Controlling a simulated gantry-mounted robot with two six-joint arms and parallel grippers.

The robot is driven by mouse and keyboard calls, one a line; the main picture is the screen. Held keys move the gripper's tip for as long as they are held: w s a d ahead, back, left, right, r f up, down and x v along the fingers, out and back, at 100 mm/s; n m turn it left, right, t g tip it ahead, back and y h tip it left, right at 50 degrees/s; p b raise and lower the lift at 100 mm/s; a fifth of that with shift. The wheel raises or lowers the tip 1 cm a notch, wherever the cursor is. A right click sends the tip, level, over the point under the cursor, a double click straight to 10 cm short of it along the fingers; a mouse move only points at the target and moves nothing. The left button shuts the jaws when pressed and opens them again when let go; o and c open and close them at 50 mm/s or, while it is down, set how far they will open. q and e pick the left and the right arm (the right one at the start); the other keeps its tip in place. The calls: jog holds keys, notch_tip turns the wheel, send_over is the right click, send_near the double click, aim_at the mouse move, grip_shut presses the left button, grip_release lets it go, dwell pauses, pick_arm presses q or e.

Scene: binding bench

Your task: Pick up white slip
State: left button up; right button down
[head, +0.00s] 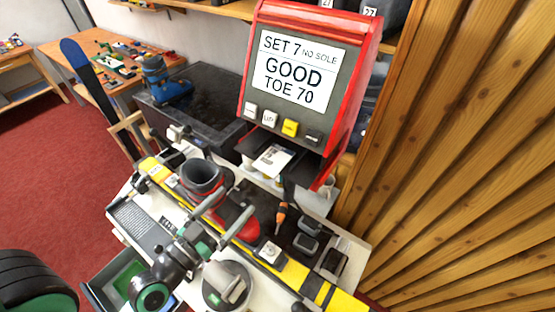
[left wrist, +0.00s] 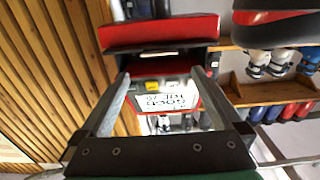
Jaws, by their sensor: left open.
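The white slip (head: 273,160) lies on the dark ledge under the red tester's screen in the head view. I cannot make it out for sure in the left wrist view. My left gripper (head: 233,204) is open and empty over the bench, in front of and apart from the slip, to its lower left. In the left wrist view my left gripper (left wrist: 160,80) has its two fingers spread, with the tester's screen (left wrist: 168,102) upside down between them. My right gripper is not seen.
The red tester (head: 365,75) reads "SET 7 NO SOLE, GOOD, TOE 70". A dark boot (head: 203,175) with red parts stands on the yellow-edged bench, close to my left gripper. An orange-tipped screwdriver (head: 281,218) is on the bench. A slatted wooden wall (head: 460,170) bounds the right.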

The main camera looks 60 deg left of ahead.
aim_at(262, 171)
pick_arm(q)
jog(key=x, duration=0.6)
jog(key=shift+w+r, duration=0.2)
jog(key=shift+r, duration=0.05)
jog(key=p+x, duration=0.2)
jog(key=x, duration=0.2)
jog(key=shift+w, duration=0.1)
jog(key=shift+w+a, duration=0.1)
jog(key=shift+w, duration=0.1)
jog(key=shift+f, duration=0.1)
jog(key=c, duration=1)
